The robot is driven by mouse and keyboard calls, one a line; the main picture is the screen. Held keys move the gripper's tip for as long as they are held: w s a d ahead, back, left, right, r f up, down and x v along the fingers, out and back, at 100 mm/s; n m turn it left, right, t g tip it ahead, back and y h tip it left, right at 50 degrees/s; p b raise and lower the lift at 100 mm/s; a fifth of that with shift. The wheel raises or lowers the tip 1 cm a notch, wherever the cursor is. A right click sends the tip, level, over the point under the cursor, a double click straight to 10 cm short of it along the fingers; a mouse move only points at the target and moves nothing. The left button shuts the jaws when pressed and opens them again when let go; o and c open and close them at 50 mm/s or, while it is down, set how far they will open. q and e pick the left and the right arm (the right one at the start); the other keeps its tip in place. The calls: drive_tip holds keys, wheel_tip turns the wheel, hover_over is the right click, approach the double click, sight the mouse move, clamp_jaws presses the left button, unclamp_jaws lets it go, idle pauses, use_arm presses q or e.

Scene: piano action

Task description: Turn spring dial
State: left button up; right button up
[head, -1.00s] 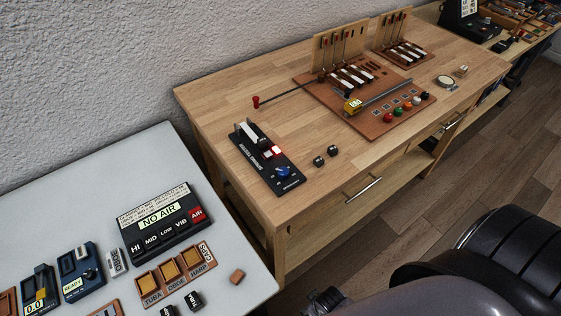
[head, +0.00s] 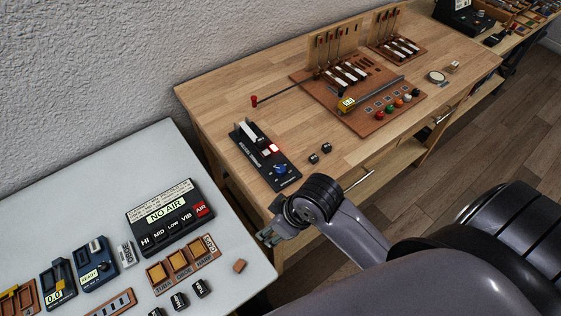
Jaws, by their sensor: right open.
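The spring dial appears to be the blue knob (head: 280,169) on the near end of a black spring device (head: 262,156), which stands at the left of the wooden workbench. A red button and a white lever are also on that device. My right gripper (head: 266,240) is open and empty. It is in front of the bench's near left corner, apart from the device and below the blue knob in the picture. My left gripper is not in view.
Two small black blocks (head: 320,154) lie right of the device. A wooden board with piano action parts (head: 350,118) is behind them. A white table (head: 100,192) at the left holds a NO AIR panel (head: 170,217). A drawer handle (head: 360,182) projects from the bench front.

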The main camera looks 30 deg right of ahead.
drive_tip(key=w+a+r+n, duration=0.2)
drive_tip(key=w+r+n, duration=0.1)
drive_tip(key=w, duration=0.2)
drive_tip(key=n+g+h, duration=0.3)
drive_tip(key=n+g, duration=0.1)
approach(281, 168)
wheel_tip(281, 168, down, 9)
drive_tip(key=shift+s+d+r+p, duration=0.1)
drive_tip(key=shift+s+p, duration=0.05)
drive_tip(key=shift+p, duration=0.85)
drive_tip(key=shift+c, duration=0.5)
clamp_jaws()
